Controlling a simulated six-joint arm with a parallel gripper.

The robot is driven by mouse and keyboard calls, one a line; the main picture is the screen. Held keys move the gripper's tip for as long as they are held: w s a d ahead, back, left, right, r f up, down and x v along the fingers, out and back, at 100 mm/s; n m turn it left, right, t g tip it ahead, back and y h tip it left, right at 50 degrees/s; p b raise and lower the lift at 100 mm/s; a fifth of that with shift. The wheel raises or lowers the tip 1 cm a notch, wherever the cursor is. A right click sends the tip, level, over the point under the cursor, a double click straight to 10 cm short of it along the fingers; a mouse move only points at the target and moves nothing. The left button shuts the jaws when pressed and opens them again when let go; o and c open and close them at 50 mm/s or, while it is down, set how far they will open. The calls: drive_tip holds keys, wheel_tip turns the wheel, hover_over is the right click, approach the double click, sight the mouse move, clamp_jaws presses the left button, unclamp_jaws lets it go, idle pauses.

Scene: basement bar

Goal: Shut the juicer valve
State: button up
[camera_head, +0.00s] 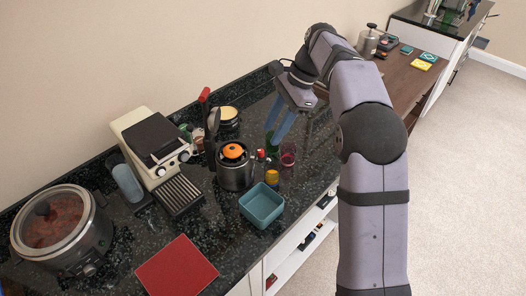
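The juicer (235,172) is a dark metal body with an orange dome on top and an upright dark lever with a red handle. It stands on the dark speckled counter, in the middle of the head view. Its valve is too small to make out, so I cannot tell how it is set. My gripper (278,131) points down to the right of the juicer, apart from it. Its two blue fingers are spread with a gap between them, and I see nothing held. The fingertips are close to a green item (271,141) behind them.
Small bottles and jars (271,176) and a pink glass (288,156) crowd the juicer's right side. A teal square bowl (262,206) is in front. A coffee machine (155,150) stands left, with a slow cooker (62,228) and red mat (177,268) farther along.

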sight(261, 150)
drive_tip(key=shift+w+a+f+m+t, duration=0.1)
drive_tip(key=shift+w+f+m+t, duration=0.15)
drive_tip(key=shift+w+f+m, duration=0.45)
drive_tip(key=shift+w+f+m+t, duration=0.35)
drive_tip(key=shift+f+m, duration=0.35)
drive_tip(key=shift+m, duration=0.45)
drive_tip(key=shift+w+a+f+m+t, duration=0.1)
drive_tip(key=shift+w+f+m+t, duration=0.1)
drive_tip(key=shift+w+f+m, duration=0.5)
drive_tip(key=shift+s+p+x, duration=0.1)
drive_tip(key=shift+p+x, duration=0.5)
drive_tip(key=shift+x, duration=1.2)
drive_tip(key=shift+s+p+x, duration=0.15)
drive_tip(key=shift+p+x, duration=0.45)
drive_tip(key=shift+x, duration=1.25)
clamp_jaws()
